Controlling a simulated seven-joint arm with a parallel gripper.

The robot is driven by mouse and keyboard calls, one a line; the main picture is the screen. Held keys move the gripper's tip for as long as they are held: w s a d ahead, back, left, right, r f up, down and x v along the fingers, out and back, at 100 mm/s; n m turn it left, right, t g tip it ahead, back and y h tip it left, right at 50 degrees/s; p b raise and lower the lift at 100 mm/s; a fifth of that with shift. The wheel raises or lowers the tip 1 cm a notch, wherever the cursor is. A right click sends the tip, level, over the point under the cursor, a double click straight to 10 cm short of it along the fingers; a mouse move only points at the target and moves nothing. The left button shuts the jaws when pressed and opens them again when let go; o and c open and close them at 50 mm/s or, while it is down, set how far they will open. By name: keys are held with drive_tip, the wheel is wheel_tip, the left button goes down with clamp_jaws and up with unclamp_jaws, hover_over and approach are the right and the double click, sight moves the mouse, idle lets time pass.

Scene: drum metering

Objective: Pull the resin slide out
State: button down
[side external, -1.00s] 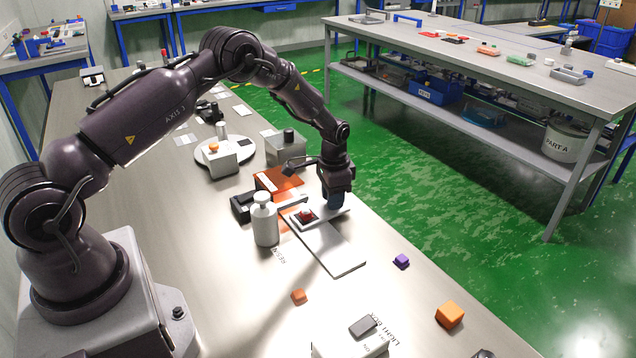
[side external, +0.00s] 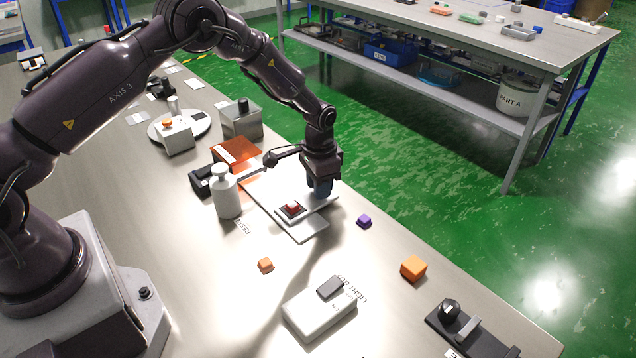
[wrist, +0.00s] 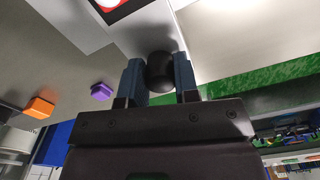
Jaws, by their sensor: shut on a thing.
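The resin slide (side external: 319,207) is a pale flat plate bearing a dark square with a red piece (side external: 292,208) on it. It lies out from the orange see-through cover (side external: 238,149), over a light flat track (side external: 308,232) on the bench. My gripper (side external: 320,188) points down at the slide's outer end. In the wrist view my gripper (wrist: 160,70) has its two blue fingers closed on a dark round knob (wrist: 160,77). The knob is hidden by the fingers in the side view. Part of the red piece shows at the top of the wrist view.
A white bottle (side external: 226,194) stands left of the track. A purple block (side external: 364,221), an orange cube (side external: 414,268) and a small orange piece (side external: 265,265) lie around the track's end. A white light box (side external: 320,310) is nearer. The bench edge runs close on the right.

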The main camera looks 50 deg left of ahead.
drive_tip(key=c, duration=0.9)
unclamp_jaws()
drive_tip(key=shift+d, duration=0.45)
drive_tip(key=shift+o, duration=0.2)
drive_tip(key=shift+a, duration=0.15)
drive_tip(key=shift+r, duration=0.15)
wheel_tip(320, 180, up, 13)
